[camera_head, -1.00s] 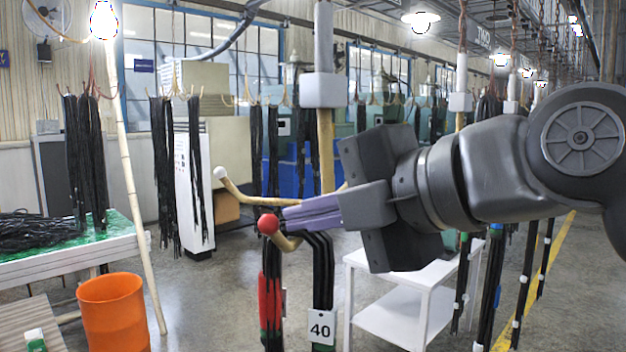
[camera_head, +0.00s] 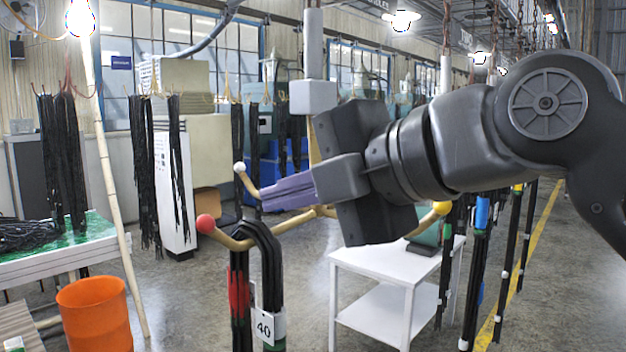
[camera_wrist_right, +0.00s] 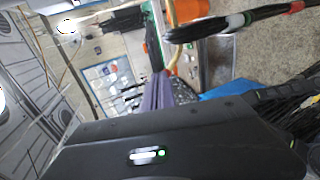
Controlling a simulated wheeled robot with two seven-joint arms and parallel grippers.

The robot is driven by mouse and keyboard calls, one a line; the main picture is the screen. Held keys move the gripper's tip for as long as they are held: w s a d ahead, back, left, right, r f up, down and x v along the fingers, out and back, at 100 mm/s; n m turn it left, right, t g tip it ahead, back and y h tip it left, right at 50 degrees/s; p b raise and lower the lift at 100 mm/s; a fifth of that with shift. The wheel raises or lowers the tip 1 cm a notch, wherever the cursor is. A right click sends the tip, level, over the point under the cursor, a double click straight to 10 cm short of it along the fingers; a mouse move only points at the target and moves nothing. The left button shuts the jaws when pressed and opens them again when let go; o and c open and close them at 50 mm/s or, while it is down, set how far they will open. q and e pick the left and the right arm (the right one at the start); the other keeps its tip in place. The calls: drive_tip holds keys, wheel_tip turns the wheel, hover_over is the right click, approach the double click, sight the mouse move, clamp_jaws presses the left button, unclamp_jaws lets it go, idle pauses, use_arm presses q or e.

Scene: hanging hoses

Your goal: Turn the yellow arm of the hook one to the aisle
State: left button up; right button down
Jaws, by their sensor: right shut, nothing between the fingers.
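Hook one hangs from a post with a white block (camera_head: 313,97) and has tan arms with coloured balls. The yellow ball (camera_head: 442,208) tips an arm pointing right, towards the aisle side; my wrist hides part of that arm. The red ball (camera_head: 205,224) tips an arm pointing left, with black hoses (camera_head: 270,260) tagged 40 hung over it. The white ball (camera_head: 239,168) is at the upper left. My right gripper (camera_head: 268,200) has its purple fingers shut and empty, among the arms near the hub; I cannot tell whether they touch. The fingers also show in the wrist view (camera_wrist_right: 158,92). My left gripper is out of view.
A white table (camera_head: 385,265) stands behind the hook. Other hoses (camera_head: 480,260) hang at the right beside the yellow floor line (camera_head: 540,235). An orange bin (camera_head: 95,315) and a green-topped table (camera_head: 95,228) are at the left.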

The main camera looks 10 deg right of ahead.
wheel_tip(320, 180, up, 6)
drive_tip(key=d, duration=0.2)
drive_tip(key=shift+s+d, duration=0.15)
drive_tip(key=shift+d, duration=0.25)
drive_tip(key=shift+f, duration=0.1)
drive_tip(key=s+d, duration=0.7)
drive_tip(key=s, duration=0.2)
drive_tip(key=shift+s+d, duration=0.15)
drive_tip(key=shift+d, duration=0.15)
idle(0.4)
